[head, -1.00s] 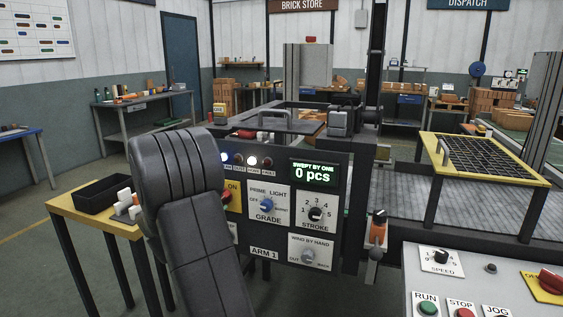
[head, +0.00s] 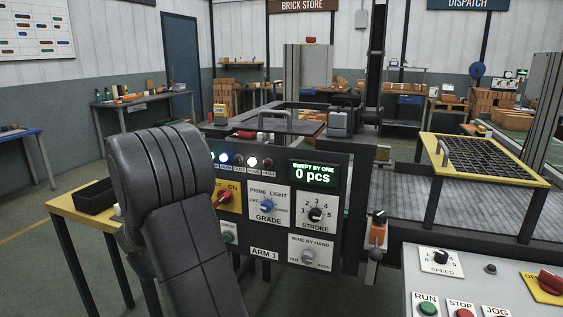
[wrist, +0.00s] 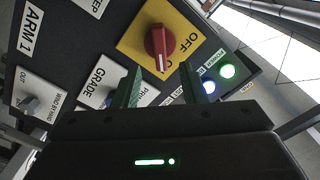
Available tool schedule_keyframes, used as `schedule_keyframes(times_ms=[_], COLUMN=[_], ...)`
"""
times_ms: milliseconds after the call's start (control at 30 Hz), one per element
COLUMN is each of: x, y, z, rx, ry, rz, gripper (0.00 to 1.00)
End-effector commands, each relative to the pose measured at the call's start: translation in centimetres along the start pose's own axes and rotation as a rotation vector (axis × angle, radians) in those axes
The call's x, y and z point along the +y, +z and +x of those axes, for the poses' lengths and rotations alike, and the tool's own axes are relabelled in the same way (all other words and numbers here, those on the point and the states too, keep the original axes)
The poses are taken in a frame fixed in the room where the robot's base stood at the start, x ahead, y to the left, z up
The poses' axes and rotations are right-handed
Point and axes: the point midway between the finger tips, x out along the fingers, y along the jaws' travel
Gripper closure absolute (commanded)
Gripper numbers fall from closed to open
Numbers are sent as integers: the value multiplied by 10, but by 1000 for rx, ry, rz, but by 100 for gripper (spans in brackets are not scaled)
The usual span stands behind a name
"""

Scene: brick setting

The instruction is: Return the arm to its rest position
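My arm (head: 165,185) stands large in the left foreground of the head view, in front of the left edge of the ARM 1 panel (head: 275,255). My gripper (wrist: 160,75) shows in the wrist view with its two dark green fingers apart and nothing between them. It faces the panel, just below the red switch (wrist: 160,42) on its yellow plate, and looks apart from it. The gripper is hidden behind the arm in the head view. The red switch also shows there (head: 224,197), beside the arm.
The panel has a GRADE knob (head: 267,206), a STROKE knob (head: 316,213) and lit lamps (head: 238,160). Its display (head: 313,174) reads 0 pcs. A yellow table (head: 72,208) with a black tray (head: 94,196) stands left. A control desk (head: 455,285) stands at the lower right.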

Motion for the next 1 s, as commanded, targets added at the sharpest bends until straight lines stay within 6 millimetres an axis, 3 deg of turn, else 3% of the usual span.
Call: schedule_keyframes(times_ms=[367,1000], x=[1,-4], y=[-1,-4], z=[78,77], rx=[3,0], ry=[2,0], rz=[0,-531], gripper=[62,62])
